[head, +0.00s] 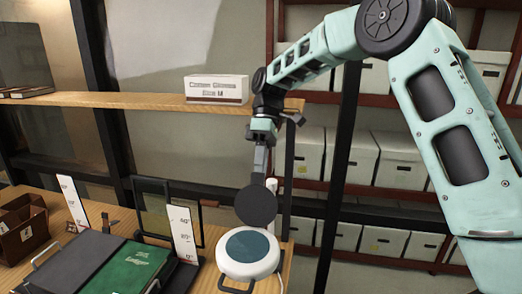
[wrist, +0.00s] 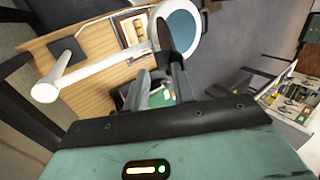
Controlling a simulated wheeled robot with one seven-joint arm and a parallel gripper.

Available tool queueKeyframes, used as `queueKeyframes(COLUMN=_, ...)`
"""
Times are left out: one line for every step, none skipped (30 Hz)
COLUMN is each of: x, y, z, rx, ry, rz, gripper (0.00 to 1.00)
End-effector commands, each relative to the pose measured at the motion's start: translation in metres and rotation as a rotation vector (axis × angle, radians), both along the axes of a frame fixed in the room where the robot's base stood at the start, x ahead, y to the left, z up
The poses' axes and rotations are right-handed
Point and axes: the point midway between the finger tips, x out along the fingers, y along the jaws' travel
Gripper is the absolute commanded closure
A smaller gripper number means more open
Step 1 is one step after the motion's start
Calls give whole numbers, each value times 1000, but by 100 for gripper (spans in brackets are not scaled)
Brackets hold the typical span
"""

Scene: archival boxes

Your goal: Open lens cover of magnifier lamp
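The magnifier lamp's round white head (head: 223,262) lies at the table's front right, its blue-grey lens (head: 250,245) exposed. Its dark round lens cover (head: 256,207) stands raised at the back edge of the head. In the wrist view the lens (wrist: 182,30) shows at the top, with the cover (wrist: 166,36) nearly edge-on beside it. My gripper (head: 260,172) points down just above the cover's upper edge. In the wrist view my gripper's fingers (wrist: 158,80) are apart, with the cover near the right fingertip; I cannot tell whether they touch.
Left of the lamp are a green book (head: 128,268), a white ruler card (head: 184,232) and a dark frame (head: 153,205). A shelf (head: 130,100) carries a glove box (head: 216,88) behind.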

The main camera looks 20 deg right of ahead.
Motion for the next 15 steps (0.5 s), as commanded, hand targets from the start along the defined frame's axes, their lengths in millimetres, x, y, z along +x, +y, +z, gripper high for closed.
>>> queueKeyframes(x=5, y=-2, z=9, rx=3, ry=-6, rz=1, gripper=75)
queueKeyframes(x=8, y=-3, z=15, rx=4, ry=-6, rz=2, gripper=75)
queueKeyframes(x=10, y=-4, z=23, rx=5, ry=-6, rz=3, gripper=75)
queueKeyframes(x=12, y=-6, z=28, rx=6, ry=-4, rz=4, gripper=75)
queueKeyframes(x=13, y=-7, z=33, rx=6, ry=-4, rz=5, gripper=75)
queueKeyframes(x=16, y=-7, z=39, rx=7, ry=-4, rz=6, gripper=75)
queueKeyframes(x=17, y=-8, z=43, rx=8, ry=-2, rz=7, gripper=75)
queueKeyframes(x=18, y=-9, z=47, rx=8, ry=-2, rz=8, gripper=75)
queueKeyframes(x=19, y=-10, z=51, rx=9, ry=-1, rz=9, gripper=75)
queueKeyframes(x=20, y=-10, z=53, rx=9, ry=-2, rz=9, gripper=75)
queueKeyframes(x=21, y=-11, z=55, rx=9, ry=0, rz=9, gripper=75)
queueKeyframes(x=21, y=-11, z=58, rx=10, ry=0, rz=10, gripper=75)
queueKeyframes(x=21, y=-11, z=59, rx=10, ry=0, rz=10, gripper=75)
queueKeyframes(x=22, y=-12, z=60, rx=10, ry=1, rz=11, gripper=75)
queueKeyframes(x=22, y=-12, z=61, rx=10, ry=1, rz=11, gripper=75)
